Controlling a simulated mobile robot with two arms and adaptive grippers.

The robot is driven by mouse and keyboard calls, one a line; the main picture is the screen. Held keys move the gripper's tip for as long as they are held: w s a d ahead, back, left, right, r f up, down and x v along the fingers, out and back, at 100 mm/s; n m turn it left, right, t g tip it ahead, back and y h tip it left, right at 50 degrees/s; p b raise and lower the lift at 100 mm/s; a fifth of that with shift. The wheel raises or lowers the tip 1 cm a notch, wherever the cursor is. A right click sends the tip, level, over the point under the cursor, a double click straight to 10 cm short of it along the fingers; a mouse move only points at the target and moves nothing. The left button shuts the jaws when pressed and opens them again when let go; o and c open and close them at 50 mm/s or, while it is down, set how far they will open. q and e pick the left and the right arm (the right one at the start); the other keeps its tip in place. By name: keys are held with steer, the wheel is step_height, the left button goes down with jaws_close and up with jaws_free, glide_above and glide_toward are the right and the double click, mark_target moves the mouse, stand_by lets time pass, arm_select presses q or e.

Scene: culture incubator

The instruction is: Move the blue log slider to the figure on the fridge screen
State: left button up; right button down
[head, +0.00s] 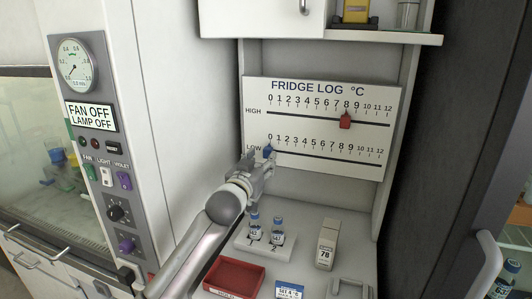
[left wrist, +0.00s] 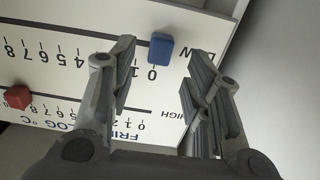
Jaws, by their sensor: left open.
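The blue log slider (head: 268,150) sits at about 0 on the LOW scale of the white fridge log board (head: 325,172). In the left wrist view the blue slider (left wrist: 161,47) shows between the fingertips, beside the 0 mark. My left gripper (head: 262,164) is open just in front of the board's lower left. In the left wrist view a finger stands on each side of the slider, with gaps showing; contact cannot be told. I cannot make out a fridge screen in these views. My right gripper is not in view.
A red slider (head: 345,121) sits at about 8 on the HIGH scale. Below the board are a vial rack (head: 262,250), a white box marked 78 (head: 327,246), a red tray (head: 233,277) and a card reading SET 4 °C (head: 289,291). A control panel (head: 110,180) stands at left.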

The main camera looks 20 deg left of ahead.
mark_target(267, 154)
arm_select(q)
steer(key=shift+w+d+p, duration=0.1)
steer(key=shift+w+p, duration=0.3)
steer(key=shift+w, duration=1.95)
jaws_close()
